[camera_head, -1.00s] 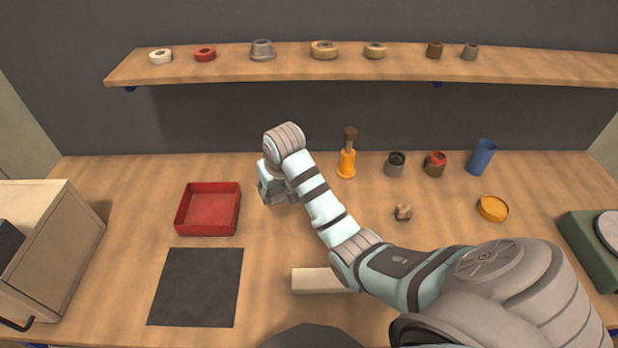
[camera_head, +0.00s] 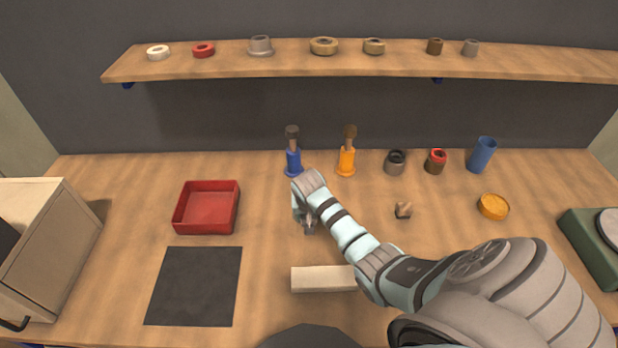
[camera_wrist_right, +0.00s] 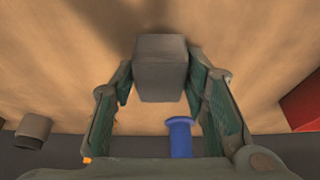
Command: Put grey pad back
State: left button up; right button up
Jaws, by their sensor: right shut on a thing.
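The grey pad (camera_wrist_right: 161,68) shows in the right wrist view as a plain grey block between my right fingertips. My right gripper (camera_wrist_right: 160,80) is shut on it. In the head view my right gripper (camera_head: 308,226) points down over the middle of the table, in front of the blue-handled tool (camera_head: 293,162) and right of the red tray (camera_head: 207,229). The pad is mostly hidden there by the gripper, and its exact height above the table is hard to tell. My left gripper is not in view.
A dark square mat (camera_head: 194,286) and a pale block (camera_head: 322,279) lie at the front. An orange-handled tool (camera_head: 347,161), dark jar (camera_head: 395,162) and blue cup (camera_head: 481,155) stand at the back. A small wooden-looking piece (camera_head: 403,210) lies right of my gripper. A shelf (camera_head: 210,65) holds several rings.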

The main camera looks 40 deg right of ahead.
jog(key=shift+f, duration=0.9)
jog(key=shift+f, duration=0.15)
jog(key=o, duration=1.3)
jog(key=p+v, duration=0.3)
jog(key=v, duration=0.9)
jog(key=shift+p, duration=0.3)
